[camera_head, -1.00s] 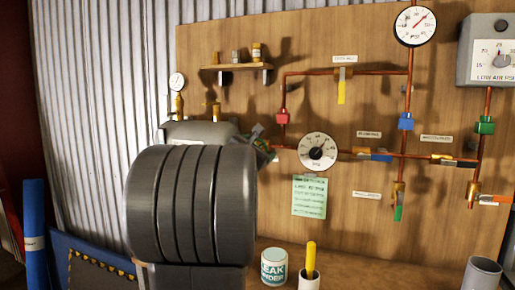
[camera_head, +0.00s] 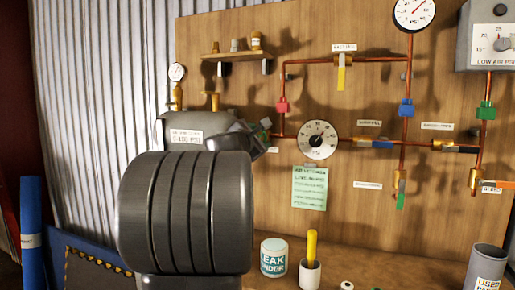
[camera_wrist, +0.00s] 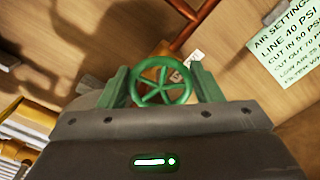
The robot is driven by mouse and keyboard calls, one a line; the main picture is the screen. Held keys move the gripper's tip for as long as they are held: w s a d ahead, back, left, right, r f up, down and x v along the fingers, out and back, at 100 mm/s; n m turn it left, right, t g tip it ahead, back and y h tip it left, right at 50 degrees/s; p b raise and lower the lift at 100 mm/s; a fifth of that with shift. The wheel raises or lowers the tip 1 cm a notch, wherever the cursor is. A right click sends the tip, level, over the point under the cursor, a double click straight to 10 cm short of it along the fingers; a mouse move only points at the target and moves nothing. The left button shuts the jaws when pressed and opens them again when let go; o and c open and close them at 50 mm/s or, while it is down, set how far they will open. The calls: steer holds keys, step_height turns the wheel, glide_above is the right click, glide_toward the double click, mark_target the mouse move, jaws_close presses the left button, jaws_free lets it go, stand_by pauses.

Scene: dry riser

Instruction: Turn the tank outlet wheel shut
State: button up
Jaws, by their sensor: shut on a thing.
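The tank outlet wheel (camera_wrist: 162,84) is a small green spoked handwheel, seen nearly face-on in the wrist view. My gripper (camera_wrist: 160,70) has its green fingers on the left and right of the wheel and is shut on it. In the head view my gripper (camera_head: 262,138) is at the right end of the grey tank (camera_head: 180,134), near the copper pipe. My dark arm hides much of the tank's lower part there. I cannot tell from the spokes how far the wheel is turned.
A wooden board (camera_head: 380,90) carries copper pipes, coloured valves and a round gauge (camera_head: 317,140) just right of my gripper. A green note (camera_head: 310,188) hangs below the gauge. A leak-finder tub (camera_head: 273,257) and a cup (camera_head: 310,275) with a yellow-handled tool stand on the bench.

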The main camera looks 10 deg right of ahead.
steer(key=shift+m+b, duration=0.55)
steer(key=shift+m, duration=0.35)
steer(key=o, duration=1)
steer(key=shift+c, duration=0.2)
steer(key=shift+s, duration=0.1)
steer(key=v, duration=1.3)
steer(key=shift+s+a, duration=0.25)
steer(key=shift+s, duration=0.05)
steer(key=shift+w, duration=0.1)
